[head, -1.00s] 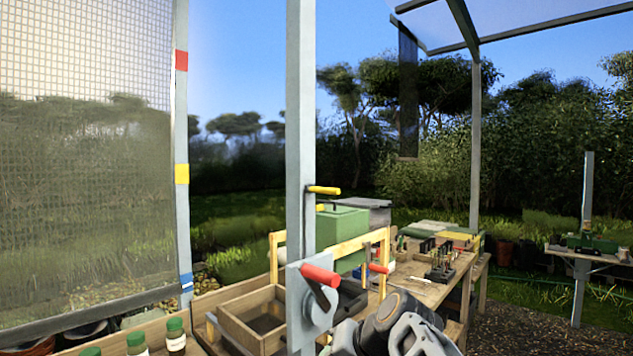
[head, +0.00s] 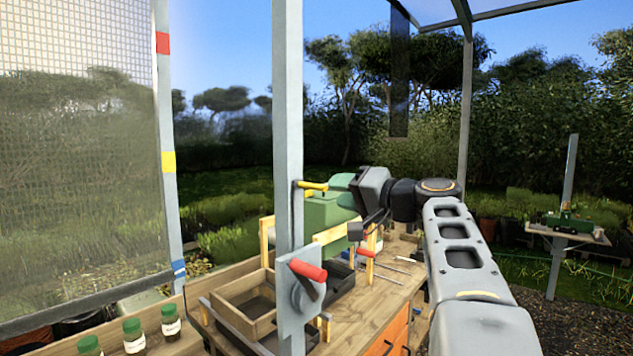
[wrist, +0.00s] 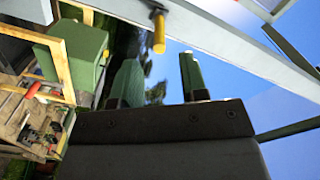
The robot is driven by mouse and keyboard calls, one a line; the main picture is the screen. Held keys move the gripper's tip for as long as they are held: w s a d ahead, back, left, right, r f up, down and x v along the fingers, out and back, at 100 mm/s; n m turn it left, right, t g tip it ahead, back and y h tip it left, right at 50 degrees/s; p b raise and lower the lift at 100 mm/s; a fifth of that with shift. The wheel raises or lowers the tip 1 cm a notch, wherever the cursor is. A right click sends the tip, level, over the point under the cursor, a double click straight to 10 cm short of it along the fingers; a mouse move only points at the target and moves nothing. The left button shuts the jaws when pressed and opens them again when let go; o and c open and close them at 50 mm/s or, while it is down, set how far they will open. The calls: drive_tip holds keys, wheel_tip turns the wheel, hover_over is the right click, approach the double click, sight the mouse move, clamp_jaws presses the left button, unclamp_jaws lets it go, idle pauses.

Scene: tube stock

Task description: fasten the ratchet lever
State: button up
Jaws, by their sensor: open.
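I cannot make out the red lever there.
The grey post (head: 288,120) stands in front of the wooden bench (head: 390,290). Capped jars (head: 133,335) stand at lower left. A mesh screen (head: 80,130) fills the left.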

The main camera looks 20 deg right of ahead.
sight(316, 187)
drive_tip(key=p+x, duration=0.2)
drive_tip(key=x, duration=0.5)
drive_tip(key=shift+w+a, duration=0.1)
drive_tip(key=shift+w, duration=0.05)
clamp_jaws()
idle(0.4)
